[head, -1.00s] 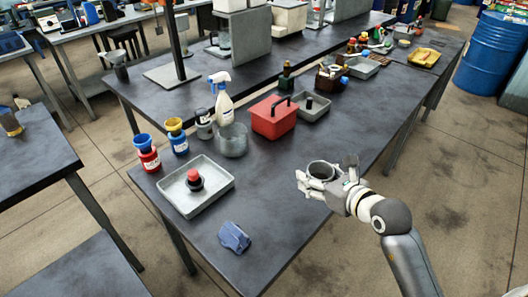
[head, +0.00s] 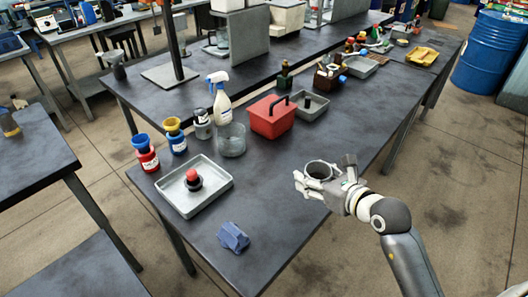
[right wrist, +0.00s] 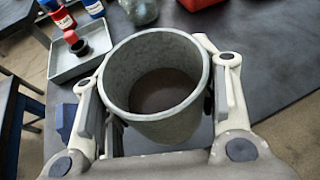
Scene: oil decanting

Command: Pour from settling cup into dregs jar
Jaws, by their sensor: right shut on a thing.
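My right gripper (head: 320,181) is shut on the settling cup (head: 319,169), a grey open-topped cup, above the near right edge of the dark table. In the right wrist view the cup (right wrist: 157,125) sits upright or nearly so between the two fingers, with dark brownish content low inside. A clear glass jar (head: 232,142), possibly the dregs jar, stands on the table to the left and farther back, apart from the cup. Its lower part also shows in the right wrist view (right wrist: 140,11). My left gripper is not in view.
A grey tray (head: 215,186) holds a red-topped dark item (head: 193,179). Blue cloth (head: 233,237) lies near the front. Red and blue bottles with funnels, a spray bottle (head: 221,105) and a red toolbox (head: 270,117) stand around the jar. Table between cup and jar is clear.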

